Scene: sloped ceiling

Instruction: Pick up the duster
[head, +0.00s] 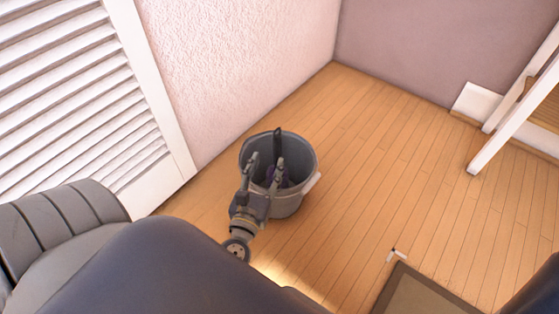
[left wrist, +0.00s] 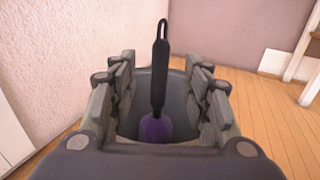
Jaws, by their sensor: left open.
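The duster has a black handle and a purple head, and stands in a grey bucket (head: 291,204) on the wooden floor. Its handle (head: 277,143) sticks up above the rim, and its purple head is partly hidden inside. In the left wrist view the duster (left wrist: 159,75) stands upright, centred between my fingers, with the bucket behind it. My left gripper (head: 265,163) is open at the near side of the bucket, its fingers over the rim. In the left wrist view its fingers (left wrist: 158,88) stand on either side of the duster. I cannot tell whether they touch it. My right gripper is not in view.
A white louvred door (head: 75,85) and a pale textured wall (head: 235,60) stand to the left. A white ladder-like frame (head: 515,115) is at the right. A framed mat (head: 425,292) lies at the lower right. The wooden floor right of the bucket is clear.

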